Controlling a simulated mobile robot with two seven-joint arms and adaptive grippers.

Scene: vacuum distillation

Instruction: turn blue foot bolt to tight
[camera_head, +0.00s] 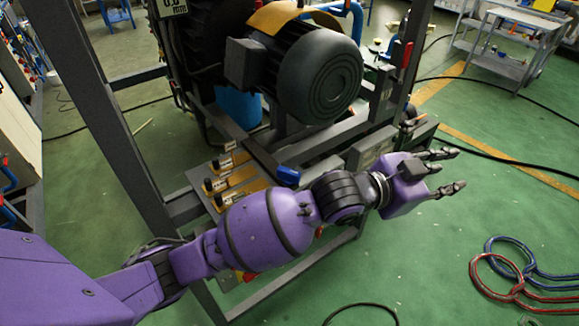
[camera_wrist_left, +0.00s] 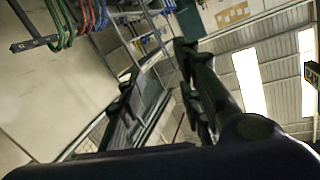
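A small bright blue part (camera_head: 288,175) sits on the dark frame below the motor, just above my left forearm. It may be the blue foot bolt, but its shape and how tight it is cannot be made out. My left gripper (camera_head: 461,169) reaches past it to the right, over the green floor. Its fingers are spread apart with nothing between them. The left wrist view shows the same two dark fingers (camera_wrist_left: 160,82) apart and empty, with no blue bolt visible there. My right gripper is in neither view.
The large dark motor (camera_head: 320,75) stands on the frame above my arm. Several black knobs on labelled yellow strips (camera_head: 240,176) lie left of the blue part. Red and blue hoses (camera_head: 515,275) lie on the floor at right. A grey cart (camera_head: 510,45) stands at the back right.

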